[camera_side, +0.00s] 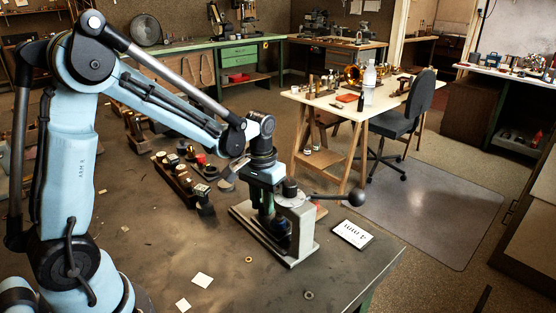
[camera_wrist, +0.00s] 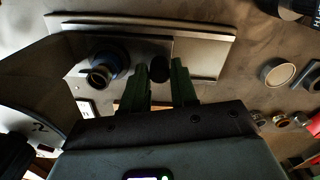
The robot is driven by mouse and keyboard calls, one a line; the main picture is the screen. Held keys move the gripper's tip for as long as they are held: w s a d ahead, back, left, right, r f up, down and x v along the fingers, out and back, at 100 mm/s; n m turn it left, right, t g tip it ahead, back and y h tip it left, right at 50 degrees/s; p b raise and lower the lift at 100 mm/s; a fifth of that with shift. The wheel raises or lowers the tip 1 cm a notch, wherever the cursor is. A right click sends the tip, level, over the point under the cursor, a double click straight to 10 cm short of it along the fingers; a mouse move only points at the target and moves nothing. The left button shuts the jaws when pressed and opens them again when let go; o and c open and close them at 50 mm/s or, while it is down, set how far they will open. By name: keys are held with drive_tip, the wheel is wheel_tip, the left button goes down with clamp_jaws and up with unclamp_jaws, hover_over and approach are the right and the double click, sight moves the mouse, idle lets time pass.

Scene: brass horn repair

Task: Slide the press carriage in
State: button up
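The press stands on the near bench in the side view. It has a pale grey base plate (camera_side: 290,252), an upright grey frame and a long lever with a black ball handle (camera_side: 355,197). My gripper (camera_side: 267,213) points down at the left side of the frame, low over the base plate. In the wrist view my gripper (camera_wrist: 160,66) has two green fingers standing apart. A dark round knob (camera_wrist: 160,72) shows between their tips; I cannot tell whether they touch it. A dark blue round part (camera_wrist: 108,58) sits left of the fingers. The carriage's seating is partly hidden.
A wooden rack with small parts (camera_side: 176,180) stands left of the press. A white card marked "4 mm" (camera_side: 352,234) lies to its right. Small rings and paper squares (camera_side: 202,280) lie on the bench. The front of the bench is mostly clear.

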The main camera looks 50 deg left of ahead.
drive_tip(key=o, duration=0.3)
wheel_tip(320, 180, up, 12)
idle(0.8)
drive_tip(key=shift+c, duration=0.4)
